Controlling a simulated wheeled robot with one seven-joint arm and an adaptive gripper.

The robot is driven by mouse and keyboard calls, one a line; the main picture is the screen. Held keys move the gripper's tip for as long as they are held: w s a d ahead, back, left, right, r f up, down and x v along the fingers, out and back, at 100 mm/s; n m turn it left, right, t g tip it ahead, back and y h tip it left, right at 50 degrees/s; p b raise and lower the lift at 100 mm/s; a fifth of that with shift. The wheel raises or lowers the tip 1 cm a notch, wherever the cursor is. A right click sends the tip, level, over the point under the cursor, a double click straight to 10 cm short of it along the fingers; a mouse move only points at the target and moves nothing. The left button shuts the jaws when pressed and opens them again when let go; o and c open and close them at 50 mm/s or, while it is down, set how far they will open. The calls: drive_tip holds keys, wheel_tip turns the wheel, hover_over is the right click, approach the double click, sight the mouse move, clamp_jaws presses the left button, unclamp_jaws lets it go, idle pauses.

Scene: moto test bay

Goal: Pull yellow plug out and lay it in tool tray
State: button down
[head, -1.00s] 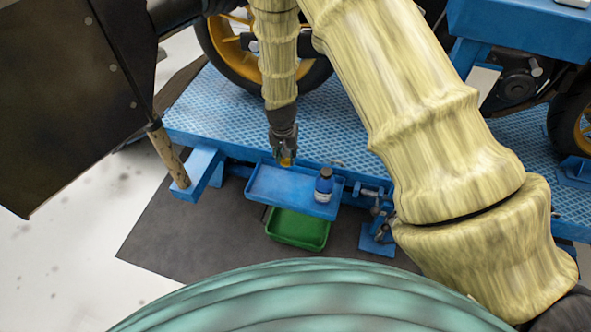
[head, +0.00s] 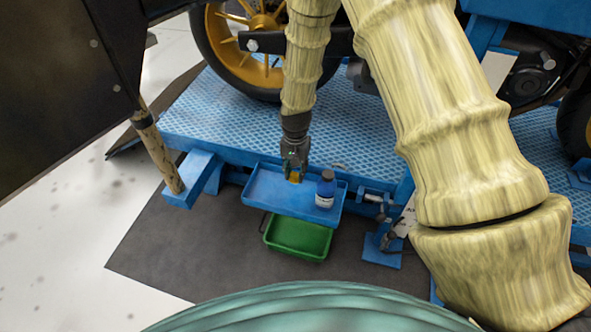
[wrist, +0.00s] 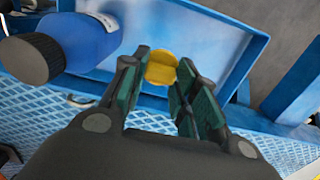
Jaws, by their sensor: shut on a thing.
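The yellow plug (wrist: 161,70) is between the fingertips of my gripper (wrist: 160,85) in the wrist view. My gripper (head: 295,170) is shut on the plug, which shows as a small yellow spot (head: 295,177) below the fingers in the head view. The blue tool tray (head: 262,196) is a shallow rectangular tray at the front edge of the lift platform. The plug is over the tray, near its middle. I cannot tell whether it touches the tray floor. The tray also shows behind the plug in the wrist view (wrist: 215,45).
A blue bottle with a dark cap (head: 325,188) stands in the tray's right part, close to my gripper; it is at the left in the wrist view (wrist: 80,40). A green bin (head: 298,238) is below the tray. The motorcycle wheel (head: 262,50) is behind. The tray's left part is clear.

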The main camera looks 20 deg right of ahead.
sight(296, 173)
wheel_tip(296, 173, down, 8)
drive_tip(key=b, duration=0.6)
drive_tip(key=shift+r, duration=0.1)
drive_tip(key=c, duration=1)
unclamp_jaws()
drive_tip(key=shift+c, duration=0.2)
drive_tip(key=shift+r, duration=0.1)
wheel_tip(296, 173, up, 12)
drive_tip(key=shift+w+f, duration=0.1)
drive_tip(key=shift+w, duration=0.05)
drive_tip(key=shift+d, duration=0.1)
